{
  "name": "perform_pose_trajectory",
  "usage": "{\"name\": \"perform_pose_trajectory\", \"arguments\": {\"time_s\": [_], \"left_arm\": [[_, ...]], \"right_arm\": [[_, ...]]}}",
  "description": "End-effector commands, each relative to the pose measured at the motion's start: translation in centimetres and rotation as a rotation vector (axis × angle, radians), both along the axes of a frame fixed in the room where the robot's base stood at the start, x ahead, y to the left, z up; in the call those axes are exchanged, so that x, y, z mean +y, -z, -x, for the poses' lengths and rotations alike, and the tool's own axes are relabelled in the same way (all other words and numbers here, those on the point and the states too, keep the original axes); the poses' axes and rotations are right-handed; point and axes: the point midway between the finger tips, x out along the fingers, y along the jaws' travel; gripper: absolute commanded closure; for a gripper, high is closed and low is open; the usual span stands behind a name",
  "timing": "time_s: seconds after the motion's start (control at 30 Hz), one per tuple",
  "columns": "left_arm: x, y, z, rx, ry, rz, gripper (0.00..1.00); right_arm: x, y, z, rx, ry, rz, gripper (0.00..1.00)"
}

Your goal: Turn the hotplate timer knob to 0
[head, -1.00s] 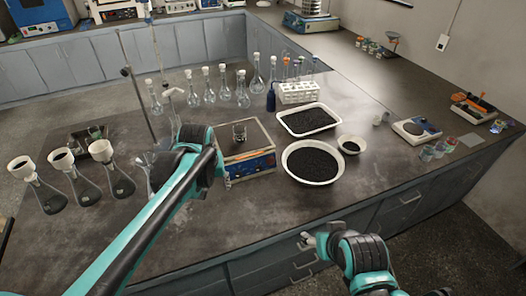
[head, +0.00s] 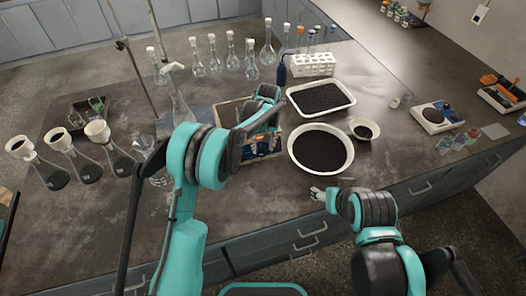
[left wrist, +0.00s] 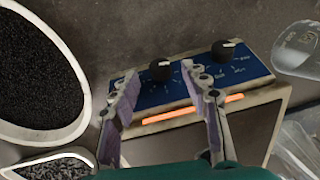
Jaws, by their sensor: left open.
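The hotplate (head: 226,112) stands mid-bench, mostly hidden behind my left arm in the head view. In the left wrist view its blue front panel (left wrist: 188,90) shows two black knobs with white marks: one near the middle (left wrist: 160,69) and one further right (left wrist: 223,50). I cannot read which is the timer knob, nor the scale marks. My left gripper (left wrist: 162,88) is open and empty, its two fingers on either side of the middle knob's line of view. Contact with the knob is not visible. My right gripper (head: 319,193) is at the bench's front edge, too small to judge.
A round white bowl of black grains (head: 345,150) and a white tray of the same (head: 347,98) stand right of the hotplate. Glass flasks (head: 252,68) and a test tube rack (head: 313,66) are behind. Funnel-topped flasks (head: 88,170) stand at left.

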Motion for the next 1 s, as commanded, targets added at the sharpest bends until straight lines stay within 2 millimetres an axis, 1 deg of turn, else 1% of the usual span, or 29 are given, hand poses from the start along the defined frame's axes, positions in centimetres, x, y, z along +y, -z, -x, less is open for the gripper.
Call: {"name": "perform_pose_trajectory", "arguments": {"time_s": [0.03,0.2,0.33,0.57,0.6,0.67,0.7,0.73,0.9,1.0], "left_arm": [[0.1,1.1,0.0,0.0,0.0,0.0,0.54],[0.2,2.9,0.0,0.0,0.0,0.001,0.54],[0.2,3.5,0.0,-0.001,0.0,0.001,0.54],[0.2,3.5,0.0,-0.001,0.0,0.001,0.54],[0.2,3.5,0.1,-0.001,0.0,0.001,0.65],[0.2,3.5,0.0,-0.001,0.0,0.001,0.8],[0.2,3.5,0.1,-0.001,0.0,0.001,0.91],[0.2,3.5,0.0,-0.001,0.0,0.001,0.99],[0.3,3.5,0.1,-0.003,-0.003,0.008,1.0],[0.5,3.5,0.1,-0.024,-0.032,0.073,1.0]], "right_arm": [[0.0,0.4,0.0,0.0,0.0,0.0,0.39],[0.0,0.8,0.0,0.0,0.0,0.0,0.39],[0.0,0.8,0.0,0.0,0.0,0.0,0.39],[0.0,0.8,0.0,0.0,0.0,0.0,0.39],[0.0,0.8,0.0,0.0,0.0,0.0,0.39],[0.0,0.8,0.0,0.0,0.0,0.0,0.39],[0.0,0.8,0.0,0.0,0.0,0.0,0.39],[0.0,0.8,0.0,0.0,0.0,0.0,0.39],[0.0,0.8,0.0,0.0,0.0,0.0,0.39],[0.0,1.2,0.0,0.0,0.0,0.0,0.39]]}}
